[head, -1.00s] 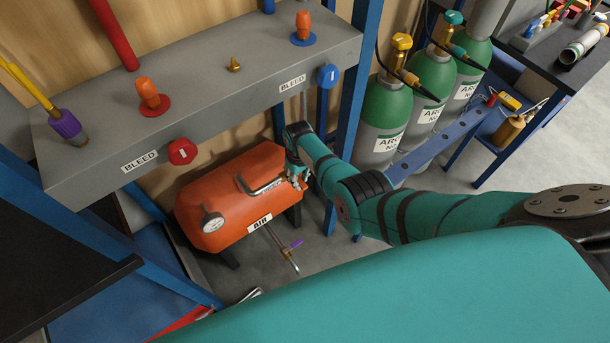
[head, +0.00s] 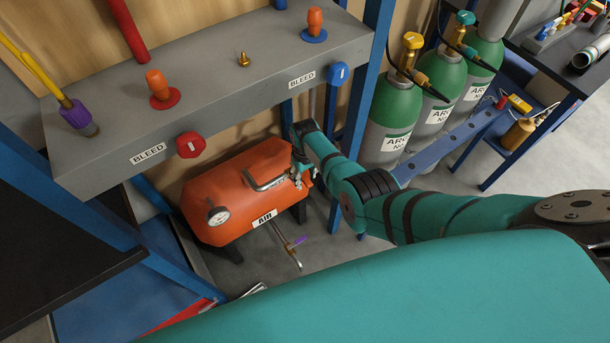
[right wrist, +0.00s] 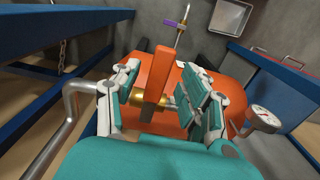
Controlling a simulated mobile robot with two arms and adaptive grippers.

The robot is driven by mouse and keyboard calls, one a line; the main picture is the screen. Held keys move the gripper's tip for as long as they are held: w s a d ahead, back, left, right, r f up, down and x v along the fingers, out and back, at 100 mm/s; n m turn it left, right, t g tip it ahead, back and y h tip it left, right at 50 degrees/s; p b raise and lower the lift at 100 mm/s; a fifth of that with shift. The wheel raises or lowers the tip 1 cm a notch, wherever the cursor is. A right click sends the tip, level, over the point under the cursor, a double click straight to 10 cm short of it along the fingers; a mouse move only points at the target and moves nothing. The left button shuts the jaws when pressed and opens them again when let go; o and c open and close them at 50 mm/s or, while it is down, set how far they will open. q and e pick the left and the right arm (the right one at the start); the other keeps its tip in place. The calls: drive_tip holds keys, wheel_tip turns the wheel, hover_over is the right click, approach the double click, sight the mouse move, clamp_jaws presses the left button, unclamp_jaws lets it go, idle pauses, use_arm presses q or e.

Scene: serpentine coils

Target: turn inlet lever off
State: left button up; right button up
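An orange lever (right wrist: 163,72) stands up from a brass valve body (right wrist: 150,98) in the right wrist view. It lies between the two fingers of my right gripper (right wrist: 166,88). The fingers are open, with gaps on both sides of the lever. In the head view my right gripper (head: 311,177) is at the right end of the orange air tank (head: 240,185), where it and my arm hide the lever. The tank also shows behind the fingers in the right wrist view (right wrist: 228,120). My left gripper is not in view.
A purple-handled valve (head: 298,241) sits on a thin pipe in front of the tank. A gauge (head: 218,215) is on the tank's left end. A grey beam (head: 215,92) with bleed knobs hangs above. Green cylinders (head: 390,105) and a blue post (head: 362,90) are to the right.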

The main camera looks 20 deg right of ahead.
sight(305, 179)
drive_tip(key=shift+r, duration=0.1)
wheel_tip(305, 179, up, 12)
idle(0.6)
idle(0.4)
